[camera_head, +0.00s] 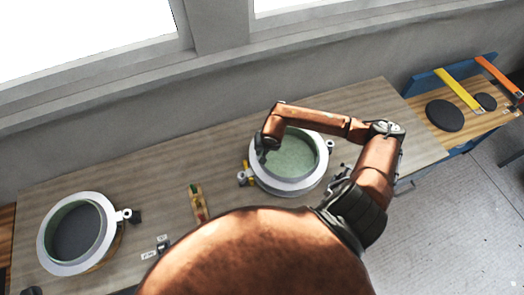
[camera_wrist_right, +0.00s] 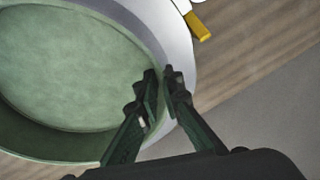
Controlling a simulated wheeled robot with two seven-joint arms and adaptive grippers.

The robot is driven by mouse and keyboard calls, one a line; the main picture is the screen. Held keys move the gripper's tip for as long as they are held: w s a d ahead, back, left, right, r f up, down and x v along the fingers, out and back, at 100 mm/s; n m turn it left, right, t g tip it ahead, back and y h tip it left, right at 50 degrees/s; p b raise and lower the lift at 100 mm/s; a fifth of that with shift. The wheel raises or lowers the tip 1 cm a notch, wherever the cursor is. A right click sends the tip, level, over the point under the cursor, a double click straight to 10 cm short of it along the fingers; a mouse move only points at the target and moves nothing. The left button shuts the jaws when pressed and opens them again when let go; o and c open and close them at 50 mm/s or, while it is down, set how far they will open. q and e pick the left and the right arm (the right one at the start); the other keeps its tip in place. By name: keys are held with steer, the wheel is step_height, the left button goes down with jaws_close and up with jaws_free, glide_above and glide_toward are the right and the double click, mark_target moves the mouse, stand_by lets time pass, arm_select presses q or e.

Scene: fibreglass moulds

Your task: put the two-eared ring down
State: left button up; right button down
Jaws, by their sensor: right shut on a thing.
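The two-eared ring (camera_head: 287,187) is pale grey with a green inside, on the right half of the wooden table. One ear (camera_head: 330,146) shows at its right and another at its lower left, beside a yellow piece (camera_head: 248,168). My right gripper (camera_head: 264,154) reaches down at the ring's left side. In the right wrist view its fingers (camera_wrist_right: 162,78) are shut on the wall of the ring (camera_wrist_right: 180,50). A green floor fills the ring's inside. Whether the ring touches the table is hard to tell. My left gripper is not in view.
A second ring (camera_head: 52,262) with a dark inside stands at the table's left. A small wooden strip (camera_head: 198,203) lies between the rings. Small metal parts lie nearby. A blue-edged bench (camera_head: 412,86) with black discs (camera_head: 444,115) stands at the right. Bare table (camera_head: 150,180) lies between the rings.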

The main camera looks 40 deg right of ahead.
steer(key=c, duration=2.1)
jaws_free()
steer(key=shift+r, duration=0.2)
steer(key=b+v, duration=0.2)
steer(key=v, duration=0.9)
steer(key=shift+s+r, duration=0.25)
steer(key=shift+r, duration=0.05)
steer(key=shift+a, duration=0.1)
